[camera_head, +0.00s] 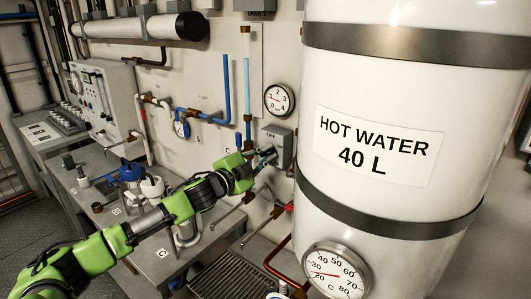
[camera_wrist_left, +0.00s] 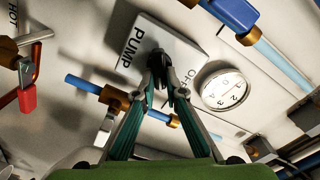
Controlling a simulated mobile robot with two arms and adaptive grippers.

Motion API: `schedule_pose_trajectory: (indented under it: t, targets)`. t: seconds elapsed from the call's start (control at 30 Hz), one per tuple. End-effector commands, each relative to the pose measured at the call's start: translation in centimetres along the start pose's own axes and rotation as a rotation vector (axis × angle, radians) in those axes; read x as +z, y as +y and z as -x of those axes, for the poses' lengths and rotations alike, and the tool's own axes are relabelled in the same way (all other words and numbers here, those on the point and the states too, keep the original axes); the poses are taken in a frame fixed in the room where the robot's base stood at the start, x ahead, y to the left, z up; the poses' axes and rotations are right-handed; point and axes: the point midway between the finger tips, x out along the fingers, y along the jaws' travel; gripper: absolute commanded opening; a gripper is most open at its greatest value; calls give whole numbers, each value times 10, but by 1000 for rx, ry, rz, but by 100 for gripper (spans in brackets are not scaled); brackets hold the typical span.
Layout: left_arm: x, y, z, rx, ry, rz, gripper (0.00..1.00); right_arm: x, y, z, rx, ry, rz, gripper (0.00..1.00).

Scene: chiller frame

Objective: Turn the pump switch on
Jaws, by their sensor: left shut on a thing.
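The pump switch box (camera_head: 280,144) is a grey box on the wall, left of the hot water tank. It also shows in the left wrist view (camera_wrist_left: 188,48), with the words PUMP and OFF on its face. My left gripper (camera_head: 266,156) is at the front of this box. In the left wrist view its two green-sided fingers (camera_wrist_left: 162,68) come together on the black switch knob (camera_wrist_left: 158,58). The fingertips partly hide the knob, so I cannot tell exactly which way it points. My right gripper is not in view.
The large white hot water tank (camera_head: 400,90) stands close on the right, with a dial (camera_head: 336,272) low on it. A pressure gauge (camera_head: 279,99) is above the switch box. Pipes and valves run beside it. A bench (camera_head: 150,270) with jars is below my arm.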

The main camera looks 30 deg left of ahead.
Motion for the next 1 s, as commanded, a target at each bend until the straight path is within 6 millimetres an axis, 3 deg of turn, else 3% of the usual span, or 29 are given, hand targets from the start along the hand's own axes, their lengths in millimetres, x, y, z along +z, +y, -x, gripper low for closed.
schedule_pose_trajectory:
  t: [0.5,1.0]
  targets:
    - [0,5,0,0,2,-435,0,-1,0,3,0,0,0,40]
    - [2,8,0,0,1,-595,0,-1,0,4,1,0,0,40]
